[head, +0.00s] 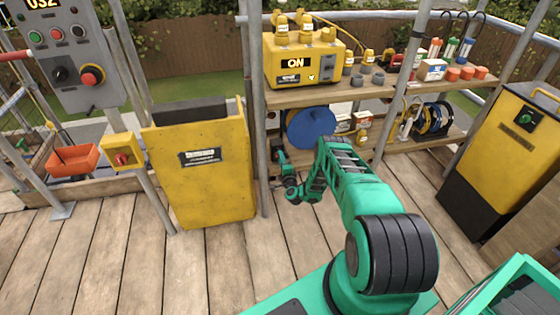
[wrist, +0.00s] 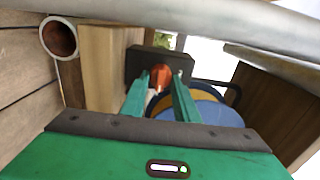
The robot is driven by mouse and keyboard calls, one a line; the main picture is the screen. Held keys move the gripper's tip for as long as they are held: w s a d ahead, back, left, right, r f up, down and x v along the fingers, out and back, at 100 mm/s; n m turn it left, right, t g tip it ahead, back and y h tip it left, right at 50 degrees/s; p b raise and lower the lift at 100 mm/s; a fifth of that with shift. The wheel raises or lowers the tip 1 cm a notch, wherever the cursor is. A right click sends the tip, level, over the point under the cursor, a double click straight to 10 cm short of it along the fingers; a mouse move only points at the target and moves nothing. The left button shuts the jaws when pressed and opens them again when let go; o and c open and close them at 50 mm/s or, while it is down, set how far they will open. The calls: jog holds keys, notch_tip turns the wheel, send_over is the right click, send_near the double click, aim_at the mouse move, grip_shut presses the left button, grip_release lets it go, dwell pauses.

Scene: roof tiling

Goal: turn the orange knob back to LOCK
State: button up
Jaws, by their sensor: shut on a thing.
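The orange knob (wrist: 160,75) shows in the wrist view in front of a dark block (wrist: 147,63). My gripper (wrist: 160,85) has its two green fingers on either side of the knob, shut on it. In the head view my gripper (head: 279,160) is low beside the post, left of the blue disc. I cannot make out the knob there. No LOCK mark or pointer on the knob is readable, so its angle cannot be told.
A metal post (head: 258,120) stands just left of my gripper, and a grey tube (wrist: 230,15) crosses the top of the wrist view. The blue disc (head: 310,127) is close on the right, below the wooden shelf (head: 345,92). A yellow panel (head: 205,175) stands to the left.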

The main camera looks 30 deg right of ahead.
jog(key=shift+s+f, duration=0.1)
jog(key=shift+f, duration=0.15)
jog(key=o, duration=1)
jog(key=shift+o, duration=0.2)
jog(key=shift+r, duration=0.1)
jog(key=shift+a, duration=0.1)
jog(key=v, duration=1)
jog(key=shift+s, duration=0.15)
